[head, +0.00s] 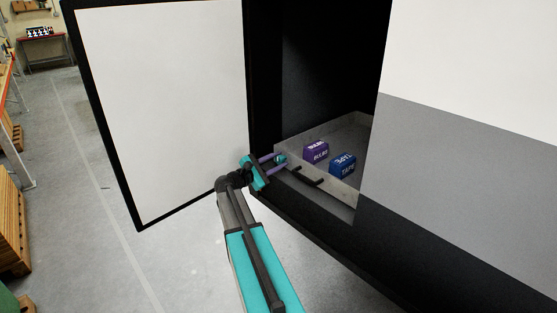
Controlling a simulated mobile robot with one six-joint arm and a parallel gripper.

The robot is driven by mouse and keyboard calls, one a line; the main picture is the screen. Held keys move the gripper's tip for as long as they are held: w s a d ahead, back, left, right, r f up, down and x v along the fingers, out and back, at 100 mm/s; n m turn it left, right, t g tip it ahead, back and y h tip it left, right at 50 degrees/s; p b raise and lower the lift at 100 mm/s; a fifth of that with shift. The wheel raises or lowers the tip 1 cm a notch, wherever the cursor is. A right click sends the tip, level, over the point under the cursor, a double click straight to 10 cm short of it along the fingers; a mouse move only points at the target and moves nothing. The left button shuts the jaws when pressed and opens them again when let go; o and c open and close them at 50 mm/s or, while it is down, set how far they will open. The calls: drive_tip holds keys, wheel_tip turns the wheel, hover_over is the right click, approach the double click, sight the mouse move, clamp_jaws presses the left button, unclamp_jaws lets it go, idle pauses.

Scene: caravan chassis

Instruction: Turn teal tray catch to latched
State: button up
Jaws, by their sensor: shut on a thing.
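The teal tray catch (281,158) is a small teal piece at the left end of the grey tray's front, inside the open locker. The grey tray (340,198) has a dark handle on its front. My gripper (284,162) reaches in from the left, with its two purple fingers shut on the teal catch. The fingers partly cover the catch, and it is too small to tell which way it is turned.
A purple bulbs box (316,152) and a blue tape box (342,166) are in the tray. The white locker door (165,110) stands open at left. The grey side panel (465,180) is at right.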

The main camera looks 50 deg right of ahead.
drive_tip(key=shift+f, duration=0.1)
idle(0.3)
drive_tip(key=o, duration=1.1)
drive_tip(key=shift+c, duration=0.2)
drive_tip(key=a+b, duration=0.2)
drive_tip(key=a, duration=1.2)
drive_tip(key=shift+w+b, duration=0.3)
drive_tip(key=shift+w, duration=0.15)
drive_tip(key=shift+d, duration=0.1)
